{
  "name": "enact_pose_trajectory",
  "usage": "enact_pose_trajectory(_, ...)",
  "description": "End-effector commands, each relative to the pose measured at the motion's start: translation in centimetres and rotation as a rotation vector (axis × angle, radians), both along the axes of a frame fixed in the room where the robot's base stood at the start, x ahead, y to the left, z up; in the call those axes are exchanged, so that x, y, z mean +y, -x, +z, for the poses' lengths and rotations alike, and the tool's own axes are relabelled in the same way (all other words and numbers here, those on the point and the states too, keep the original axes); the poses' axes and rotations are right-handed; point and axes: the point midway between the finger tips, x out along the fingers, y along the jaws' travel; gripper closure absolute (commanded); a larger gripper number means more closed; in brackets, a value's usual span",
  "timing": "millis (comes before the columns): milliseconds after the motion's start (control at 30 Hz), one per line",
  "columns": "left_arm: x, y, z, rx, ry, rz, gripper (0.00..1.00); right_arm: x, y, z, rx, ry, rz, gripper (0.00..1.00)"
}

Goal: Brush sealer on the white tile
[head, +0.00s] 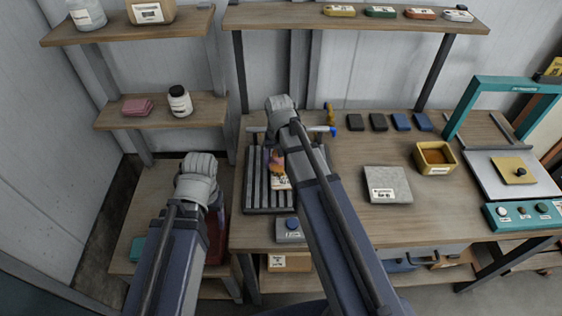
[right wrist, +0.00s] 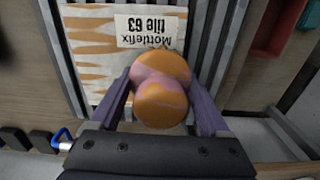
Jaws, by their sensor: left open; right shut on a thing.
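A white tile with orange streaks and a printed label (right wrist: 95,70) lies on a dark slatted rack (head: 254,190); in the head view part of it (head: 281,183) shows beside my right arm. My right gripper (right wrist: 164,80) is shut on a rounded, two-lobed orange-and-pink thing (right wrist: 164,103), held over the tile's edge near the label. I cannot tell whether it touches the tile. No bristles show. A yellow tray with amber contents (head: 447,170) stands right of centre. My left gripper (head: 197,178) is open and empty at the table's left side, its fingertips mostly hidden.
A grey labelled slab (head: 388,184) lies mid-table, with clear wood around it. Several dark and blue blocks (head: 378,122) line the back. A teal frame press (head: 462,108) stands at right. Shelves (head: 350,18) overhang the back; a side shelf holds a white bottle (head: 180,101).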

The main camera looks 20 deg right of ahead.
Motion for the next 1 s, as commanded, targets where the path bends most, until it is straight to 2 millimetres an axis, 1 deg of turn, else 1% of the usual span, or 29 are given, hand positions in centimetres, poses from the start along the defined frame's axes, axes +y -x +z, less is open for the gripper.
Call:
enact_pose_trajectory(167,0.0,0.0,0.9,0.000,0.000,0.000,0.34,0.1,0.0,0.8,-0.001,-0.003,0.001,0.64)
enact_pose_trajectory(700,0.0,0.0,6.0,0.000,0.000,0.000,0.34,0.0,0.0,6.0,0.000,-0.001,0.000,0.64)
enact_pose_trajectory(1000,0.0,0.0,6.0,0.000,0.000,0.000,0.34,0.0,0.0,6.0,0.000,-0.001,0.000,0.64)
